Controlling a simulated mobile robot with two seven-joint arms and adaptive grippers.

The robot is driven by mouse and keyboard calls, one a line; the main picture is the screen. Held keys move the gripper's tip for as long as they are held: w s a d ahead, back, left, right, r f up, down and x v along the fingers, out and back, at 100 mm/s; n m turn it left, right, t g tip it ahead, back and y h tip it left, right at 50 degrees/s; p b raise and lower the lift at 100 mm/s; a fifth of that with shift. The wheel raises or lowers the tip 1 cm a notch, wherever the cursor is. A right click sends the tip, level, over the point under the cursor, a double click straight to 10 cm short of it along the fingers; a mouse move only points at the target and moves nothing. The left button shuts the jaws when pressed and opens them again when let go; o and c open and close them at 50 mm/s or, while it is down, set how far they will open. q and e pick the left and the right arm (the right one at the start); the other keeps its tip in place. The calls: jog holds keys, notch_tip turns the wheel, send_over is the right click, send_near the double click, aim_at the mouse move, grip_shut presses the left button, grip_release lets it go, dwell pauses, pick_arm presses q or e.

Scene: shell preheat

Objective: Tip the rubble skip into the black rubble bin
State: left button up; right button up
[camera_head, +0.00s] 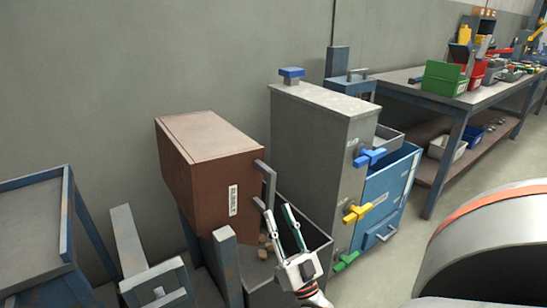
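The rubble skip (212,185) is a reddish-brown box with a white label and a grey handle (266,184) on its right side. It sits on a blue-grey stand and looks tilted toward the right. The dark rubble bin (310,262) is below and right of it, with several small brown chunks (264,249) visible inside. My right gripper (279,212) is over the bin, just below the handle. Its two fingers are spread, with nothing seen between them; I cannot tell whether one touches the handle. My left gripper is not in view.
A grey cabinet (318,130) with blue, yellow and green handles stands right of the bin, with a blue bin (385,205) beside it. Blue-grey frames (35,225) stand at left. A workbench (410,85) is at the back right. A large rounded grey body (490,230) fills the lower right.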

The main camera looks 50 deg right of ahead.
jog(key=v, duration=0.5)
jog(key=shift+s+a+f, duration=0.1)
jog(key=shift+s+f, duration=0.15)
dwell(0.8)
